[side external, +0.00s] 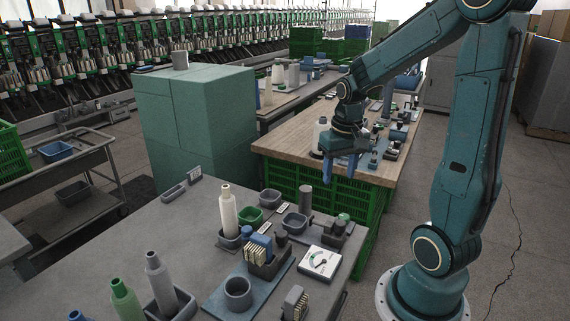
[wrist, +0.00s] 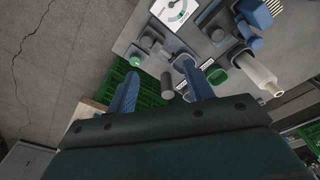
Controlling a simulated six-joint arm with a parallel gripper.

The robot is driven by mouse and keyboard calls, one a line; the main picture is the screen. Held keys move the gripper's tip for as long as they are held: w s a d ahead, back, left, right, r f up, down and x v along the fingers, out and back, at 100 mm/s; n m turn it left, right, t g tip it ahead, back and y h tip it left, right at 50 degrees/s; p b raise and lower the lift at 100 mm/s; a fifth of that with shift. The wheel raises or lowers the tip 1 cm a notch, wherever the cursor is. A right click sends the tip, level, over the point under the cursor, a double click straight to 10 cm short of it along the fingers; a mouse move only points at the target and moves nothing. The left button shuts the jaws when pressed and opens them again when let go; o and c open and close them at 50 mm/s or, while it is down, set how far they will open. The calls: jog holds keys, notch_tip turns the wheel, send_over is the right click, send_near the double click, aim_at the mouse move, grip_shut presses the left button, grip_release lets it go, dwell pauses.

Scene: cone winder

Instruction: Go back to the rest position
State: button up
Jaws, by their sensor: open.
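My gripper (side external: 342,168) hangs above the near end of the wooden-topped bench, its blue fingers pointing down. In the wrist view my gripper (wrist: 162,88) shows two blue fingers spread apart with nothing held between them. The grey worktable (side external: 160,250) lies in front and to the left of it in the side view. On that table stand a cream cone (side external: 228,212) in a grey holder, a green cup (side external: 250,217) and a white dial gauge (side external: 320,262). The cream cone (wrist: 260,74) and the gauge (wrist: 172,10) also show in the wrist view.
Green crates (side external: 310,185) stand under the wooden bench (side external: 285,145). A tall green cabinet (side external: 190,120) stands left of it. Green and grey cones (side external: 125,300) stand at the grey table's front left. A cart (side external: 70,165) is at far left. Open floor (side external: 530,200) lies to the right.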

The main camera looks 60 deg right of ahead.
jog(key=s+a+r+n+t, duration=0.2)
jog(key=a+r, duration=0.3)
jog(key=a, duration=0.3)
jog(key=s+a+r+n+t, duration=0.2)
jog(key=s+a+r+n, duration=0.2)
jog(key=a, duration=0.5)
jog(key=shift+s+a+r+n+t+y, duration=0.35)
jog(key=shift+r+n, duration=0.2)
jog(key=shift+n, duration=0.25)
jog(key=shift+d, duration=0.1)
jog(key=o, duration=0.4)
